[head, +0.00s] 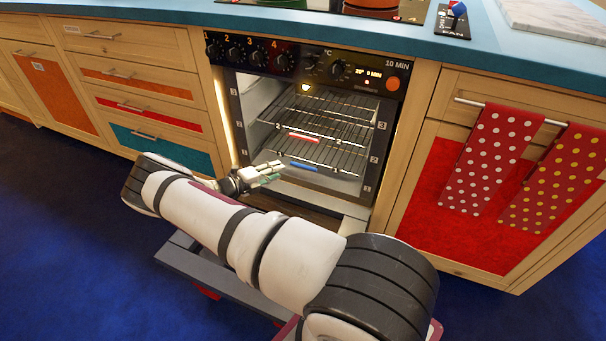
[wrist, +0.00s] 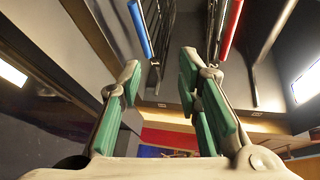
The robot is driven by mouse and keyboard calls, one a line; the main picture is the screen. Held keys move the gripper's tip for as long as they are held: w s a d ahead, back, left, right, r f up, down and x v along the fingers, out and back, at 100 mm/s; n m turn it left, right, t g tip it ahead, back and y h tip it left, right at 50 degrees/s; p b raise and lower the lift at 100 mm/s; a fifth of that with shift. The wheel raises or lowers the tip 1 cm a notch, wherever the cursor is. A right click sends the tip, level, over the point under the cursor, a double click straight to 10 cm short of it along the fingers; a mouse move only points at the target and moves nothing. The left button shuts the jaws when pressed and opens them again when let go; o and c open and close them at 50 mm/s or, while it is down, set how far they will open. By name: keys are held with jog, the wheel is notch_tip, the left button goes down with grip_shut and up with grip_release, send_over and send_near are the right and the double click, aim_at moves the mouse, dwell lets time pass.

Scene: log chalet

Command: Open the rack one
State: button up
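The oven (head: 386,125) stands open and shows wire racks inside. The lower rack (head: 325,172) has a blue handle bar (head: 303,167) at its front; I take it for rack one. A rack above it has a red handle bar (head: 303,137). My gripper (head: 274,172) is at the oven's front, just left of the blue bar. In the wrist view my gripper (wrist: 160,90) has its green-padded fingers apart with nothing between them. The blue bar (wrist: 140,28) and the red bar (wrist: 231,28) lie beyond the fingertips, apart from them.
Oven knobs and a display (head: 330,68) are above the opening. Wooden drawers (head: 130,75) are to the left. A cabinet (head: 440,190) with two dotted towels (head: 488,155) on a rail is to the right. The blue floor (head: 70,230) is clear at the left.

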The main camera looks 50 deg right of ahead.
jog(key=n, duration=0.2)
send_near(303, 167)
jog(key=shift+t+h, duration=0.4)
jog(key=d+b, duration=0.1)
jog(key=d, duration=0.2)
jog(key=s+d+f+b, duration=0.1)
jog(key=d+b, duration=0.1)
jog(key=d, duration=0.1)
jog(key=d+f+b, duration=0.1)
jog(key=d, duration=0.3)
jog(key=shift+s+f+b, duration=0.15)
jog(key=shift+f+b, duration=0.1)
jog(key=shift+b, duration=0.15)
grip_shut()
